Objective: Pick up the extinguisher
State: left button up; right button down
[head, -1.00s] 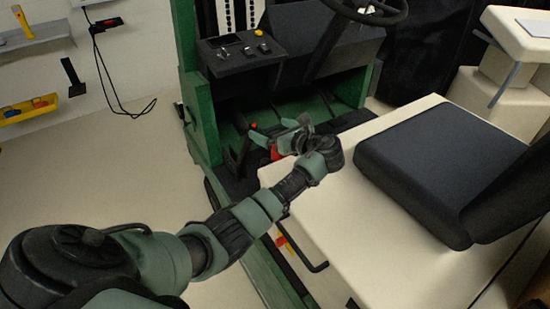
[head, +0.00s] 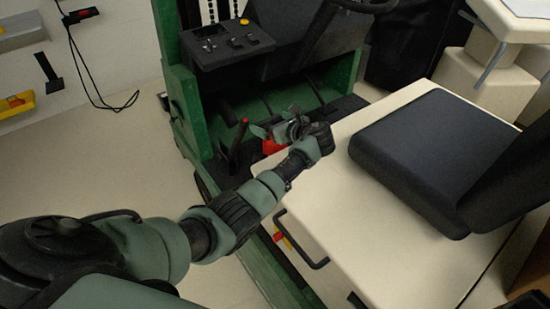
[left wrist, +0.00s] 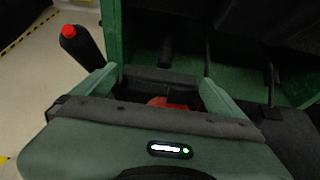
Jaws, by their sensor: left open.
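A red object (head: 270,147), likely the extinguisher, sits low in the cart's footwell beside the cream seat base. It is mostly hidden under my left gripper (head: 271,126). In the left wrist view a small patch of red (left wrist: 165,102) shows between the two green fingers, partly covered by the gripper body. My left gripper (left wrist: 155,84) is open, with its fingers apart and above the red object. I cannot tell whether they touch it. My right gripper is not in view.
A black lever with a red tip (head: 240,137) stands just left of the gripper; it also shows in the left wrist view (left wrist: 84,46). The cream seat base (head: 345,190), black seat (head: 435,155) and dashboard (head: 228,45) surround the footwell. Floor at left is clear.

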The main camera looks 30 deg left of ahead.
pick_arm(q)
jog(key=shift+d+r, duration=0.1)
jog(key=shift+c, duration=0.3)
jog(key=c, duration=1.5)
jog(key=shift+w+r, duration=0.1)
jog(key=shift+r, duration=0.2)
jog(key=c, duration=0.4)
jog(key=shift+o, duration=0.2)
jog(key=shift+f, duration=0.15)
